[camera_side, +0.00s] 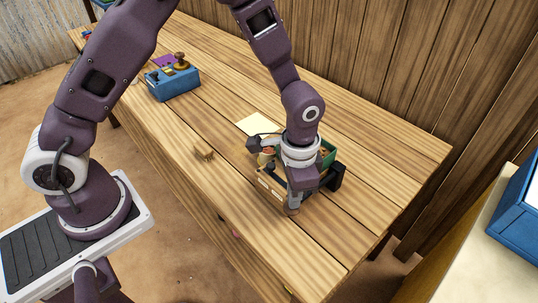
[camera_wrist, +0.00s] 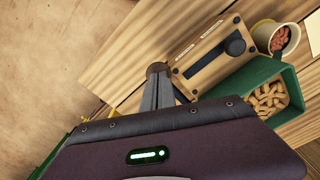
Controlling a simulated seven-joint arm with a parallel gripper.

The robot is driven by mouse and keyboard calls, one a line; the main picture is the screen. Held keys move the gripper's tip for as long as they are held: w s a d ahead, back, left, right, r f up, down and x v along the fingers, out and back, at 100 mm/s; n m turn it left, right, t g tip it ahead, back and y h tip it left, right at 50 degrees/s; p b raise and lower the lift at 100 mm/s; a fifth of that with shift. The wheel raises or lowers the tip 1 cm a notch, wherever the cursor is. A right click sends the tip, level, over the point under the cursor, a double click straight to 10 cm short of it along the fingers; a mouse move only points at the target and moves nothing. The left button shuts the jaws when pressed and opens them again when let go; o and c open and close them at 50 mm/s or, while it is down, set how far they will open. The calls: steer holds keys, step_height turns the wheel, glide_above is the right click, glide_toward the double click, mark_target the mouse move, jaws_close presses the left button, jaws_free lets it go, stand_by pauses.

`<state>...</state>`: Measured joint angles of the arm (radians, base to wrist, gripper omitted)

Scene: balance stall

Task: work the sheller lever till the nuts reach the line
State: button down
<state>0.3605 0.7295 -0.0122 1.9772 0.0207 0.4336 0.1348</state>
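The sheller (camera_wrist: 208,60) is a light wooden body with dark screws, a black round part (camera_wrist: 235,45) and small printed labels. In the side view it (camera_side: 268,190) stands near the table's front edge, partly hidden by my arm. My gripper (camera_wrist: 160,80) points down at its near end. Its grey fingers look together, with a round dark brown knob (camera_wrist: 158,69) at their tips, perhaps the lever's end. I cannot tell if they grip it. A cup (camera_wrist: 292,42) holds reddish nuts; no line on it is clear. A green hopper (camera_wrist: 262,70) holds unshelled nuts.
A pale sheet (camera_side: 257,125) lies behind the sheller. A small wooden block (camera_side: 203,152) lies left of it. A blue box (camera_side: 173,84) with knobs stands farther left, by a purple cloth (camera_side: 164,60). The table's right end is clear; a plank wall runs behind.

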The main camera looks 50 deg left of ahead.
steer(key=shift+w+r, duration=0.15)
steer(key=shift+r, duration=1.5)
steer(key=shift+w+r, duration=0.15)
steer(key=shift+r, duration=1.45)
steer(key=s+a+r+n+t, duration=0.2)
steer(key=s+a+r, duration=0.3)
steer(key=r, duration=0.4)
steer(key=s+a+r+n+t, duration=0.2)
steer(key=s+a+r, duration=0.3)
steer(key=r, duration=0.3)
steer(key=s+a+r+n+t, duration=0.1)
steer(key=s+a+n, duration=0.1)
steer(key=s, duration=0.7)
steer(key=shift+a+r+t, duration=0.3)
steer(key=shift+a+r, duration=0.05)
steer(key=shift+a, duration=0.2)
